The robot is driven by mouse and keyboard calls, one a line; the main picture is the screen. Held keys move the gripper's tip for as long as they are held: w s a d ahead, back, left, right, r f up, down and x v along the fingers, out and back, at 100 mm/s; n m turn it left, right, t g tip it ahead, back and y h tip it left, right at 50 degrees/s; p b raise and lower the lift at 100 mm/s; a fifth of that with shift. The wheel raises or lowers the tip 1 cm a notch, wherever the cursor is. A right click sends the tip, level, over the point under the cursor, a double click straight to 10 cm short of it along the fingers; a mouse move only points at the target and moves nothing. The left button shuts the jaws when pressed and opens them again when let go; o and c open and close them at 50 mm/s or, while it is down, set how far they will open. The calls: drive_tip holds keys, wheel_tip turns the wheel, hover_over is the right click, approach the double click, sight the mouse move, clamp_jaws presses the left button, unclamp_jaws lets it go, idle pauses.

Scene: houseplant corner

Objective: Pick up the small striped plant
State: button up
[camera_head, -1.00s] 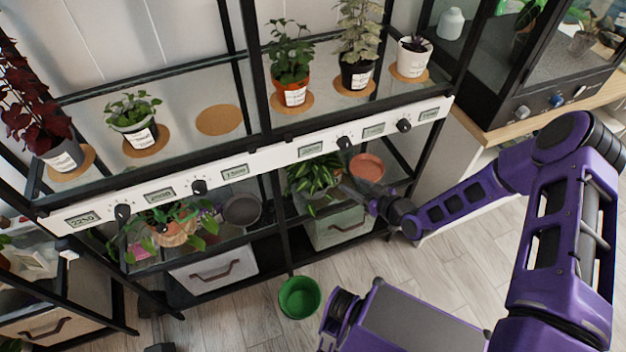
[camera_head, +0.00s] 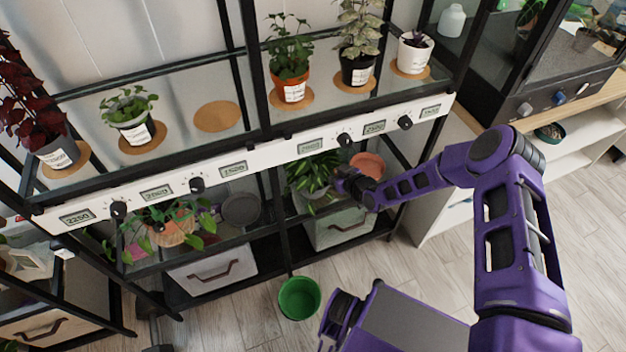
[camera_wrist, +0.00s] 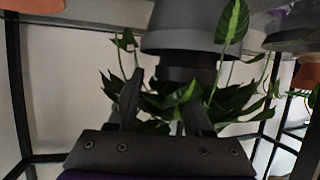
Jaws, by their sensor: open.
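A bushy green plant with pale-streaked leaves (camera_head: 312,170) sits on the lower shelf, behind the white control strip. My gripper (camera_head: 346,182) is at the plant's right side, inside the shelf opening. In the wrist view my gripper (camera_wrist: 164,92) has its two dark fingers apart, with green leaves (camera_wrist: 235,98) behind and between them. A grey pot (camera_wrist: 190,28) is above the fingers there, and one upright leaf has a light middle stripe. I cannot tell whether the fingers touch the plant.
A terracotta saucer (camera_head: 368,165) is right of the plant, and a dark grey pot (camera_head: 241,209) is left. The white control strip (camera_head: 270,155) and black shelf posts border the opening. A green bucket (camera_head: 299,298) stands on the open floor. Potted plants stand on the upper shelf.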

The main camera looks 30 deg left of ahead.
clamp_jaws()
drive_tip(key=shift+s+f, duration=0.1)
drive_tip(key=shift+s, duration=0.05)
idle(1.3)
